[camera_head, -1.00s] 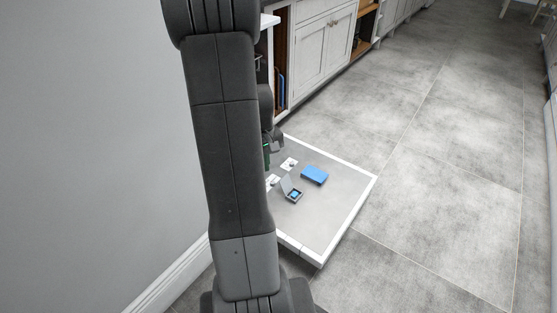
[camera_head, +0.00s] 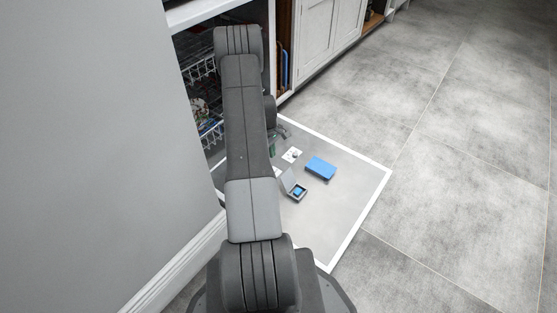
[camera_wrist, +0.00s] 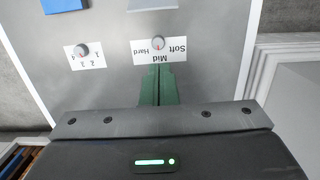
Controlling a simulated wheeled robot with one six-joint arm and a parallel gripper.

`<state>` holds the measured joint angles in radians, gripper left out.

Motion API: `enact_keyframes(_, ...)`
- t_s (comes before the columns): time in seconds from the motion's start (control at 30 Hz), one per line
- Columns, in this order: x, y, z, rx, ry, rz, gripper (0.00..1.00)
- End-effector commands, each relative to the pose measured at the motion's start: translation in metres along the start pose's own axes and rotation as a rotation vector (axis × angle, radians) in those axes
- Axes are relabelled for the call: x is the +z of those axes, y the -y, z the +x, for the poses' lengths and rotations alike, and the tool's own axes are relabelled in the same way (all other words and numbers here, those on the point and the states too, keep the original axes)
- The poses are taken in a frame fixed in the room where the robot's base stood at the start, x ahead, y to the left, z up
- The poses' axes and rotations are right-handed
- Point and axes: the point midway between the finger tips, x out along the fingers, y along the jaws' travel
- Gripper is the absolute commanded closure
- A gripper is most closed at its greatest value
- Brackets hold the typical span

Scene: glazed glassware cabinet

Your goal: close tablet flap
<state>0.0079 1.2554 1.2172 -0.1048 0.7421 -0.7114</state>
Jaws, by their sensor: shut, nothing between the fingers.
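The tablet flap (camera_head: 290,181) is a small light-grey lid, standing raised beside its compartment (camera_head: 303,197) on the open, lowered dishwasher door. A blue tablet (camera_head: 298,191) lies in the compartment. My gripper (camera_wrist: 157,68) is shut and empty in the wrist view, its green fingers together just by the "Soft Mid Hard" dial (camera_wrist: 158,44). In the head view my arm hides most of the gripper. A grey part at the wrist view's top edge (camera_wrist: 152,4) is cut off; I cannot tell whether it is the flap.
A blue block (camera_head: 321,168) lies on the door panel (camera_head: 335,210); its corner shows in the wrist view (camera_wrist: 62,5). A numbered dial (camera_wrist: 83,50) sits beside the other one. Dishwasher racks (camera_head: 200,95) are behind at left. A grey wall (camera_head: 90,150) is left; open floor (camera_head: 450,180) is right.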

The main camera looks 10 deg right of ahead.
Motion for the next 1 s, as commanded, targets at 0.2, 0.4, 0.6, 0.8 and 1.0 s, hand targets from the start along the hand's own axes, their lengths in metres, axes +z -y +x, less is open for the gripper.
enact_keyframes(0.2, 0.0, 0.001, 0.039, -0.002, 0.002, 0.001, 1.0)
enact_keyframes(0.4, 0.001, 0.001, 0.083, -0.002, 0.002, 0.001, 1.0)
enact_keyframes(0.6, 0.019, 0.0, 0.089, 0.0, 0.0, 0.004, 1.0)
enact_keyframes(0.8, 0.035, 0.0, 0.083, 0.0, 0.0, 0.002, 1.0)
enact_keyframes(1.0, 0.039, 0.0, 0.081, 0.001, -0.001, 0.002, 1.0)
